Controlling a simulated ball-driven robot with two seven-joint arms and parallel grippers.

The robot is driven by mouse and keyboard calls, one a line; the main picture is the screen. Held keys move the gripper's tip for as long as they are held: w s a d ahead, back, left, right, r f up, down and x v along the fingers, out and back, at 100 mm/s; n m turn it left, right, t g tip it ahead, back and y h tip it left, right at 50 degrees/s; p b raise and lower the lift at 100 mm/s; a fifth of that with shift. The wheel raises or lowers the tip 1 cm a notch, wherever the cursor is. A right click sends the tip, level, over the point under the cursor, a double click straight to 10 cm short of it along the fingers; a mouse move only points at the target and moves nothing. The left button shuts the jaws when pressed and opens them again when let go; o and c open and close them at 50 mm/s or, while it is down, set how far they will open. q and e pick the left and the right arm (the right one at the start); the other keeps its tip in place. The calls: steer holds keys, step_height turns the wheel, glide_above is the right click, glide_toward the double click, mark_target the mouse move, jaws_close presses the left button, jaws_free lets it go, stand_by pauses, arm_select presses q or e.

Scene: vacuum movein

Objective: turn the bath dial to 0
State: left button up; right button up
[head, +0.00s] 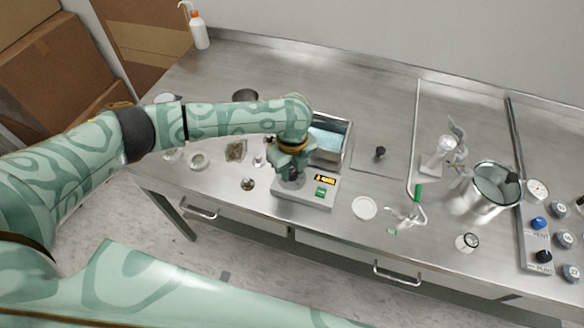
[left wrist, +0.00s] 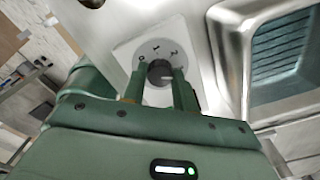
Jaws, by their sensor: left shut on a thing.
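The bath dial (left wrist: 160,72) is a dark round knob on a pale plate with printed marks, seen in the left wrist view. My left gripper (left wrist: 159,88) is shut on the dial, with one green finger on each side of it. In the head view my left gripper (head: 291,176) points down over the bath's control box (head: 312,208), which has a small orange display and a green button. The gripper hides the dial there. The bath basin (head: 345,147) with blue water lies just behind the box. My right gripper is not in view.
A metal pot (head: 490,190), a clamp stand with glassware (head: 440,155) and a panel with blue and black knobs (head: 540,240) stand to the right. A white disc (head: 364,208) lies beside the box. Small dishes (head: 199,161) are at left. A bottle (head: 199,32) stands at the back left.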

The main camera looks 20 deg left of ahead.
arm_select(q)
steer(key=shift+r+n+p, duration=0.15)
steer(key=shift+n+p, duration=0.15)
steer(key=shift+p, duration=0.35)
steer(key=n+p, duration=0.7)
steer(key=p, duration=0.2)
steer(key=n+p, duration=0.3)
steer(key=n, duration=0.1)
steer(key=shift+n, duration=0.3)
steer(key=n+p, duration=0.1)
steer(key=n, duration=0.2)
steer(key=shift+n, duration=0.4)
steer(key=n+p, duration=0.1)
steer(key=n, duration=0.8)
steer(key=shift+p, duration=0.4)
steer(key=n, duration=0.4)
steer(key=shift+w+n, duration=0.1)
steer(key=shift+n, duration=0.3)
